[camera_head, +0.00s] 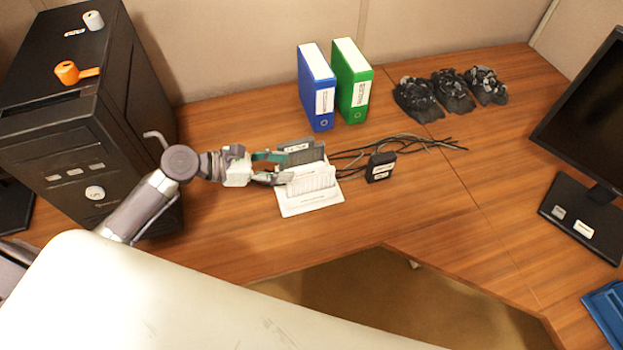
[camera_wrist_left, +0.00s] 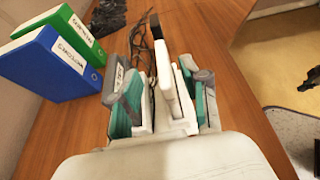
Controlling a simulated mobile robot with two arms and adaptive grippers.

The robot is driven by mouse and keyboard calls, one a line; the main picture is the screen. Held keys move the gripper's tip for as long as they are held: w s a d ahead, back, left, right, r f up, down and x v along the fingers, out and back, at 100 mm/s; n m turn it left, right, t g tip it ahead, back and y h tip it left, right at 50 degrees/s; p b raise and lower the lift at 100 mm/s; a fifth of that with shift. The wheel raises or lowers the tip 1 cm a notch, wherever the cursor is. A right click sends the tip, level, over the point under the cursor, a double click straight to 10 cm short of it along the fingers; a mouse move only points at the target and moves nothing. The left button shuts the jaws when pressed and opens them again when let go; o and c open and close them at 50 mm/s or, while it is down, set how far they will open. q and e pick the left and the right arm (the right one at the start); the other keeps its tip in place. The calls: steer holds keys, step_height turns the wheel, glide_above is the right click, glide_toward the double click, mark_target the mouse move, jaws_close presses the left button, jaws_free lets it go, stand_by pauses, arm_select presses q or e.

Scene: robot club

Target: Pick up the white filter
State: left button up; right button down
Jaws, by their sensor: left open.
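The white filter (camera_head: 312,180) is a ridged white block standing on a white base plate (camera_head: 310,204) on the desk. A dark grey labelled block (camera_head: 303,152) stands right behind it. My left gripper (camera_head: 284,167) is open and comes in from the left, its fingertips at the left end of these blocks. In the left wrist view the two grey and teal fingers (camera_wrist_left: 165,100) stand apart, with upright white slabs (camera_wrist_left: 163,75) seen between and beyond them. I cannot tell whether either finger touches them. My right gripper is not in view.
Black cables with a black adapter (camera_head: 381,167) lie just right of the blocks. A blue binder (camera_head: 317,88) and a green binder (camera_head: 352,82) stand behind. A black computer tower (camera_head: 85,110) is at left, a monitor (camera_head: 590,130) at right. The front desk is clear.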

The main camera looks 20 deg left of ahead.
mark_target(306, 167)
arm_select(q)
steer(key=shift+s+d+f, duration=0.1)
steer(key=shift+d+f, duration=0.1)
steer(key=shift+d, duration=0.4)
steer(key=shift+p+x, duration=0.4)
steer(key=shift+x, duration=0.5)
steer(key=x, duration=0.3)
steer(key=shift+w+d+f+p, duration=0.1)
steer(key=shift+w+p, duration=0.25)
steer(key=shift+w, duration=0.15)
steer(key=shift+w+d+f, duration=0.15)
steer(key=shift+d+f, duration=0.05)
steer(key=shift+d, duration=0.15)
jaws_close()
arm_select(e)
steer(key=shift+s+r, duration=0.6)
